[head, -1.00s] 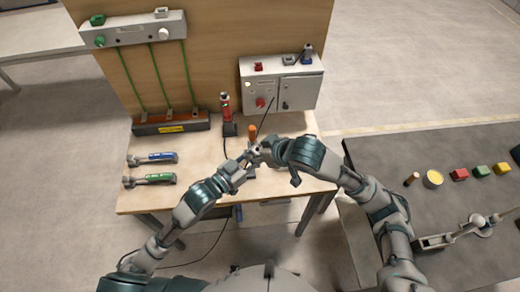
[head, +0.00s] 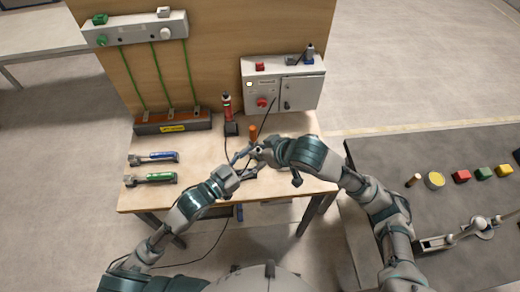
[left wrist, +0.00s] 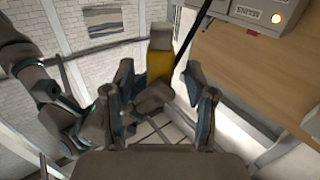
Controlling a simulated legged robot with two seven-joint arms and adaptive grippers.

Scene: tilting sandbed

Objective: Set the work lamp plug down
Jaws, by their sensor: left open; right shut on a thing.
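An orange-yellow plug body with a grey end (left wrist: 159,62) shows in the left wrist view, with a black cable beside it. It matches the orange piece (head: 252,132) above my grippers in the head view. My right gripper (head: 260,152) is shut on it over the front of the bench; its fingers are partly hidden. My left gripper (head: 243,162) is open just left of the right one. In the left wrist view its spread fingers (left wrist: 167,92) stand on either side of the plug's lower part; I cannot tell whether they touch it.
A red and black upright device (head: 227,108) stands on the wooden bench (head: 195,190). A grey control cabinet (head: 284,90) is behind. Blue (head: 153,158) and green (head: 150,179) handled tools lie at left. A dark table (head: 440,215) with coloured blocks is at right.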

